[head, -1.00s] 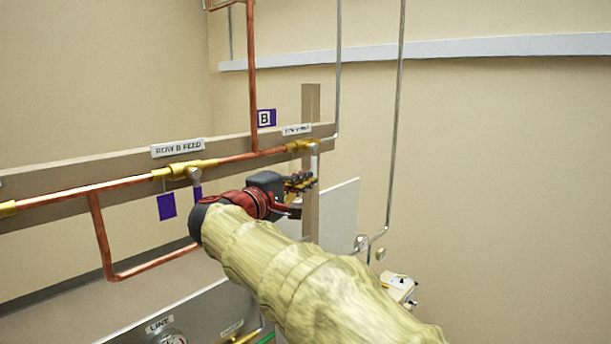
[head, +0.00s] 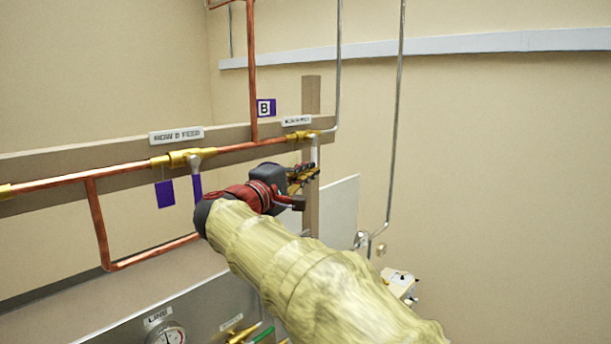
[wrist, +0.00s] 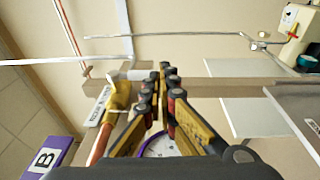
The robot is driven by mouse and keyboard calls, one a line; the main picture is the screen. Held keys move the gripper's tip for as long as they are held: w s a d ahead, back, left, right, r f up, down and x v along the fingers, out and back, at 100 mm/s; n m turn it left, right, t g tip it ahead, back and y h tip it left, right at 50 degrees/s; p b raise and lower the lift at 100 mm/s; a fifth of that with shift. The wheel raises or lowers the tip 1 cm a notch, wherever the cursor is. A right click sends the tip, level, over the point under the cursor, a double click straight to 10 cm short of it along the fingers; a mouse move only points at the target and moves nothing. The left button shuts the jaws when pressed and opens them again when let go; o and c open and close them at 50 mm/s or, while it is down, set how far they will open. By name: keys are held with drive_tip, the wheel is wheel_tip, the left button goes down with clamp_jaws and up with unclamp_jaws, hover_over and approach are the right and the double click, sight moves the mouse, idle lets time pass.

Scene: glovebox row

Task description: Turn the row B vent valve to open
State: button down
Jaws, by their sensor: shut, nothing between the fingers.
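The row B vent valve (head: 299,136) is a small brass body at the right end of the copper line in the head view, under a small label (head: 297,121) too blurred to read. Its pale grey handle (head: 314,150) hangs down from it. In the wrist view the brass body (wrist: 117,98) lies left of the fingers, and the pale handle (wrist: 132,75) reaches toward the fingertips. My gripper (head: 314,173) is shut and empty, just below the handle in the head view. In the wrist view the fingertips (wrist: 165,75) are close beside the handle's end; I cannot tell whether they touch.
The row B feed valve (head: 183,159) with a purple handle (head: 197,186) is further left on the same line. A purple B sign (head: 266,107) is above the board. A wooden post (head: 312,215) stands behind my gripper. A panel with a gauge (head: 168,336) is below.

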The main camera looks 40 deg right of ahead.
drive_tip(key=shift+d+f+h+b, duration=0.25)
drive_tip(key=shift+h+b, duration=0.25)
drive_tip(key=shift+b, duration=1.2)
drive_tip(key=d+r+n+t+h+b, duration=0.1)
drive_tip(key=d+r+h+b, duration=0.2)
drive_tip(key=d+b, duration=0.6)
drive_tip(key=shift+w+d+r+n+t+h+b, duration=0.35)
drive_tip(key=shift+h+b, duration=0.25)
drive_tip(key=shift+b, duration=5.95)
